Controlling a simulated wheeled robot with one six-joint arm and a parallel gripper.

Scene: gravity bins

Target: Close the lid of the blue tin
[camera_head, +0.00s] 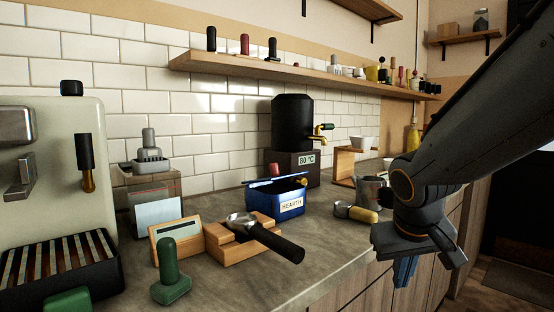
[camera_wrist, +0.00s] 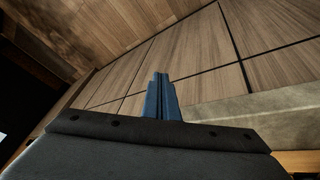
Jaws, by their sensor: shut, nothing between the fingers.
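The blue tin (camera_head: 277,203) stands on the counter in the head view, with a cream label reading HEARTH on its front. Its dark lid (camera_head: 275,180) is tilted at the top and looks partly open; a red knob shows just behind it. My gripper (camera_head: 404,271) hangs at the right, in front of the counter's front edge and well away from the tin. Its blue fingers are together and hold nothing. In the wrist view the shut fingers (camera_wrist: 162,97) point toward wooden cabinet fronts; the tin is not in that view.
A portafilter (camera_head: 265,232) on a wooden stand is left of the tin, its handle toward the front. A black dispenser (camera_head: 293,123) stands behind. A green tamper (camera_head: 170,272) is front left.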

